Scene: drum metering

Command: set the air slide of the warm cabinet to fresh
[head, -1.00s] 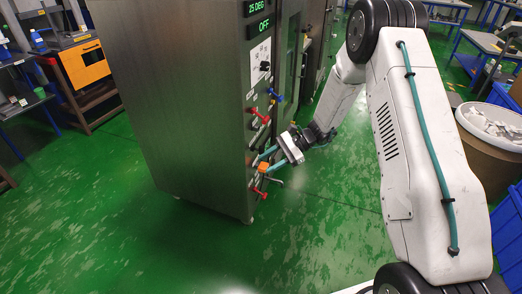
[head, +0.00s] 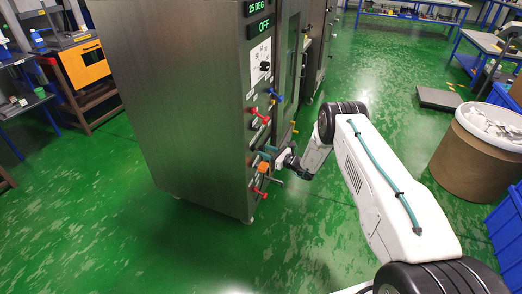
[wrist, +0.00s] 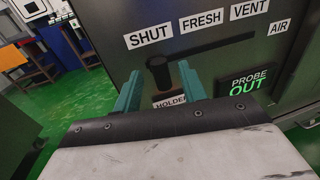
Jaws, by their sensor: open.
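The warm cabinet (head: 175,100) is a tall dark metal box in the head view, with small displays reading 25 DEG and OFF. In the wrist view its air slide is a dark knob (wrist: 159,72) on a slot (wrist: 215,48), under the labels SHUT (wrist: 149,36), FRESH (wrist: 202,22), VENT and AIR. The knob stands at the slot's left end, by SHUT. My gripper (wrist: 160,84) is open, its teal fingers to the left and right of the knob; contact cannot be told. In the head view my gripper (head: 270,155) is at the cabinet's lower front.
A PROBE OUT display (wrist: 247,84) and a partly hidden HOLDER label (wrist: 170,101) are near the slide. Red handles (head: 259,117) and a blue handle (head: 273,95) stick out of the cabinet front. A brown drum (head: 470,160) stands at the right. Green floor between is clear.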

